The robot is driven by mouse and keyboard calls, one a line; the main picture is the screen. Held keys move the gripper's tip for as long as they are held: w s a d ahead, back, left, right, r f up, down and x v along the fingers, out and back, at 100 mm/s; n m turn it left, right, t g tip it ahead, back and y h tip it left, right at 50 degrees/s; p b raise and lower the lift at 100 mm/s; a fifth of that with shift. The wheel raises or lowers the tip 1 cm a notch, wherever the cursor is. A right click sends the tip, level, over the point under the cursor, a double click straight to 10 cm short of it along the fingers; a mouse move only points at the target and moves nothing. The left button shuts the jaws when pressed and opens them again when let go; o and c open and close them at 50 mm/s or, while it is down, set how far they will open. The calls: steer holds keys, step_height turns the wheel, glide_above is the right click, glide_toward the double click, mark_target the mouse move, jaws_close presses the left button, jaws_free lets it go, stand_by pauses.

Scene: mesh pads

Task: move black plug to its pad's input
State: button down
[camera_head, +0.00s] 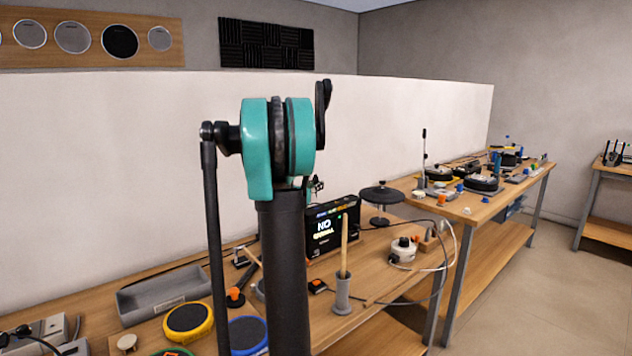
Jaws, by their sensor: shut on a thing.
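My arm stands in the middle of the head view, with teal joints and dark links. My gripper's fingers are hidden behind it; a small dark and teal part shows just right of the upright link, and I cannot tell what it is. I cannot pick out the black plug for sure. A round yellow-rimmed pad (188,320) with a dark top lies on the bench at lower left. A blue-rimmed pad (247,336) lies beside it, partly behind my arm. A green-rimmed pad (173,352) is cut off by the bottom edge. No pad input is clearly visible.
A grey tray (165,292) lies behind the pads. A black box with a "NO SIGNAL" screen (333,228) stands right of my arm. A grey holder with sticks (342,295) stands in front of it. Cables run across the bench near a white round device (403,250).

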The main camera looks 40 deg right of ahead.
steer(key=shift+f, duration=1.55)
steer(key=shift+f, duration=2)
steer(key=c, duration=1.4)
jaws_free()
steer(key=v, duration=1.2)
